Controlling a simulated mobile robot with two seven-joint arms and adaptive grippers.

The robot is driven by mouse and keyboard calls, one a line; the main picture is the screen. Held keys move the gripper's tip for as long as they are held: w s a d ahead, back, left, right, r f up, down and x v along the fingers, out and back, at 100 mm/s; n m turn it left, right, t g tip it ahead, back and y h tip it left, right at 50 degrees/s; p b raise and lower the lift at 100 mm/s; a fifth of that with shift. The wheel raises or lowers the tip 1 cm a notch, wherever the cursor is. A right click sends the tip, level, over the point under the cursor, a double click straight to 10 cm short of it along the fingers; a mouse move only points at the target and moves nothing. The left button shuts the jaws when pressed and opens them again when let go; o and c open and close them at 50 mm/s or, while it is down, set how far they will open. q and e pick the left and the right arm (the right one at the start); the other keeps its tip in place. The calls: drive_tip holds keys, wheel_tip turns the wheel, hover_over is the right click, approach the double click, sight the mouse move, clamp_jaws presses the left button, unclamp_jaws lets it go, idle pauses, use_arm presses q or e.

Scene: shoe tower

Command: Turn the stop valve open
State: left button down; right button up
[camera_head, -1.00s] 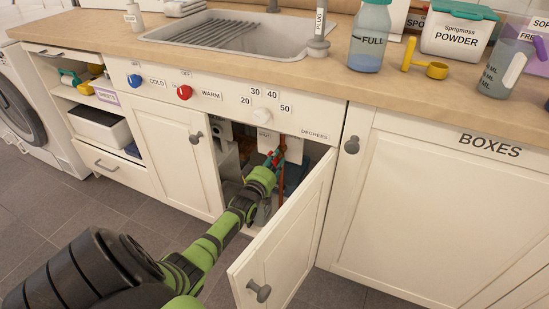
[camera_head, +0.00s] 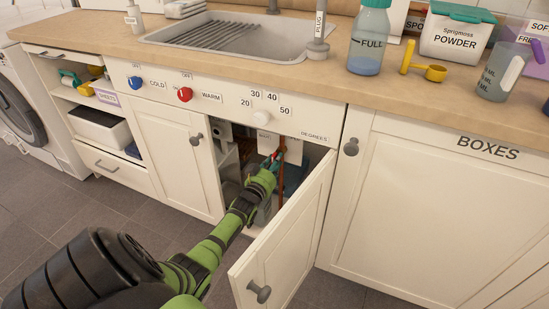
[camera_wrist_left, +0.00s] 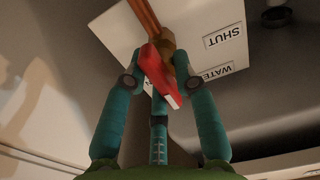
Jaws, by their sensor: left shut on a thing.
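The stop valve sits on a copper pipe inside the open sink cabinet. Its red lever (camera_wrist_left: 158,72) and brass body (camera_wrist_left: 167,42) show in the left wrist view. The lever slants down and right across the space between my fingers. My left gripper (camera_wrist_left: 156,82) is shut on the red lever, with one teal finger on each side. In the head view my left gripper (camera_head: 274,160) reaches into the cabinet, and the valve is small and mostly hidden there. A white plate behind the valve carries a label reading SHUT (camera_wrist_left: 222,36) and one reading WATER (camera_wrist_left: 215,73). My right gripper is not in view.
The open cabinet door (camera_head: 286,240) stands to the right of my arm. The closed left door (camera_head: 172,160) and the cabinet frame bound the opening. Above are the control panel with knobs and the counter (camera_head: 300,75) with the sink, bottle and tubs.

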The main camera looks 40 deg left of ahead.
use_arm(q)
drive_tip(key=shift+w+d+r, duration=0.2)
drive_tip(key=c, duration=1.1)
unclamp_jaws()
drive_tip(key=shift+s+f, duration=0.1)
drive_tip(key=shift+f, duration=0.05)
drive_tip(key=v, duration=1.2)
